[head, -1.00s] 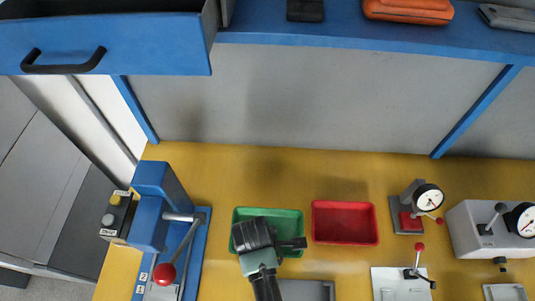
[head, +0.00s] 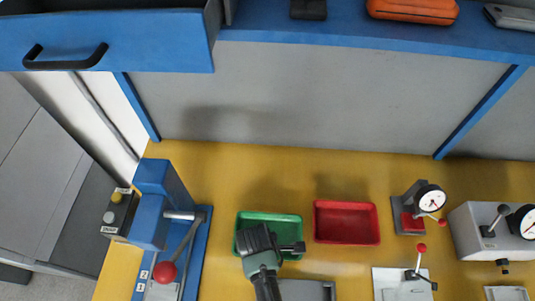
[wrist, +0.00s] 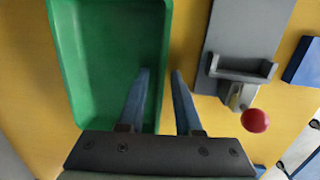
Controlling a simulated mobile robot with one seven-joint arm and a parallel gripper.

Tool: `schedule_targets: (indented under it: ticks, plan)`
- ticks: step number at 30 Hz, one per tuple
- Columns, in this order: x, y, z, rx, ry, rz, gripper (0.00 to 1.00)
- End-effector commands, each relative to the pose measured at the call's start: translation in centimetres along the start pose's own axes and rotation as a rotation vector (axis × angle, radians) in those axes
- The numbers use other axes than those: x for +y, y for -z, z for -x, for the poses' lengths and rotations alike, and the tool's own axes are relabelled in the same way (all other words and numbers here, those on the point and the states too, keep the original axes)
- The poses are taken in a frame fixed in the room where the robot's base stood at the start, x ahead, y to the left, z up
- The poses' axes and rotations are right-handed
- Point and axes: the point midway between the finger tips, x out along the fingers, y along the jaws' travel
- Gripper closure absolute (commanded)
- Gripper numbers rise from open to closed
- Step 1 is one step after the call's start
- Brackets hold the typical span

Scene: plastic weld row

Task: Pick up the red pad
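A small red block (head: 407,222), which looks like the red pad, sits at the base of the dial gauge (head: 429,198) on the right of the bench. My gripper (head: 262,240) is over the green tray (head: 299,229), well to the left of the red block. The green tray (wrist: 60,60) lies under and left of the fingers there and looks empty where visible. The red block does not show in the wrist view.
An empty-looking red tray (head: 346,223) lies between my gripper and the gauge. A blue press (head: 160,190) with a red knob stands at left. A lever fixture (head: 403,283) and a grey dial device (head: 480,225) stand at right. A blue shelf (head: 330,25) runs behind.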

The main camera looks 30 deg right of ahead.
Motion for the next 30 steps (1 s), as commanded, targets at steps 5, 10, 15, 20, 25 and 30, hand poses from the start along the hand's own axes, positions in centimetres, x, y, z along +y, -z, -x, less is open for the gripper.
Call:
schedule_targets:
  ticks: [5,10,15,20,25,30]
  plan:
    - [0.0,0.0,0.1,0.0,0.0,0.0,0.67]
    - [0.1,0.0,1.5,0.001,-0.002,0.0,0.67]
    - [0.1,0.0,4.6,0.001,-0.004,0.001,0.67]
    - [0.1,0.0,8.0,0.002,-0.004,0.001,0.67]
    - [0.1,0.0,10.8,0.001,-0.003,0.0,0.67]
    - [0.1,0.0,12.1,0.0,-0.001,0.001,0.61]
